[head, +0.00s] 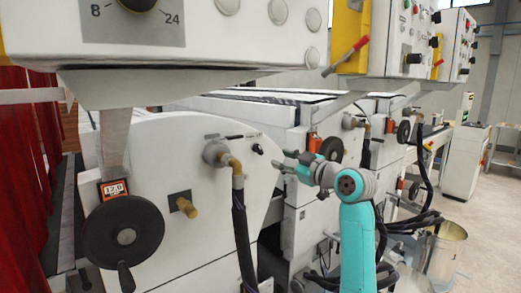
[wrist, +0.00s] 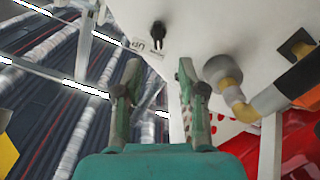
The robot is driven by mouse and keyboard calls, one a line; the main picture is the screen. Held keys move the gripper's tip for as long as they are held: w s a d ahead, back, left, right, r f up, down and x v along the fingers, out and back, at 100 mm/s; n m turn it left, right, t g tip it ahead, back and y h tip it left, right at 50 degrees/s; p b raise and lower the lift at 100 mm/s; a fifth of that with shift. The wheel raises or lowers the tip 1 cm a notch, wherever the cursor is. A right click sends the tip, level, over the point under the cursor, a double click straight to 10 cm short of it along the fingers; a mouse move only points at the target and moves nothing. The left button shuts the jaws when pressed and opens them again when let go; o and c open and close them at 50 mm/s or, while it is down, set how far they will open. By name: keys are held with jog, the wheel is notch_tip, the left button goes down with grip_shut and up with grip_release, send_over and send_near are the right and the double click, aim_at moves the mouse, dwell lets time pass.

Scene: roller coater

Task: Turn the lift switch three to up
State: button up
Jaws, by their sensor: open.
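A small black switch (head: 257,149) sits on the white side panel (head: 215,130) of the near machine, right of a grey pipe fitting. It also shows at the top of the wrist view (wrist: 157,31), beside a small white label (wrist: 147,49) whose text I cannot read clearly. I cannot tell from the markings whether it is lift switch three. My gripper (head: 287,162) is just right of the switch in the head view, with its fingers pointing left towards it. In the wrist view my gripper (wrist: 158,75) is open and empty, its fingertips apart from the switch.
The grey pipe fitting (head: 214,152) with a brass elbow and hose is close to the switch. A black handwheel (head: 123,232) and a brass knob (head: 186,205) are further left. A control box (head: 160,35) overhangs above. A metal bucket (head: 445,250) stands on the floor at right.

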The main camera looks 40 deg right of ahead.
aim_at(261, 150)
jog(key=w, duration=1.1)
jog(key=shift+a+r, duration=0.1)
jog(key=shift+r, duration=0.05)
jog(key=shift+s, duration=0.1)
grip_shut()
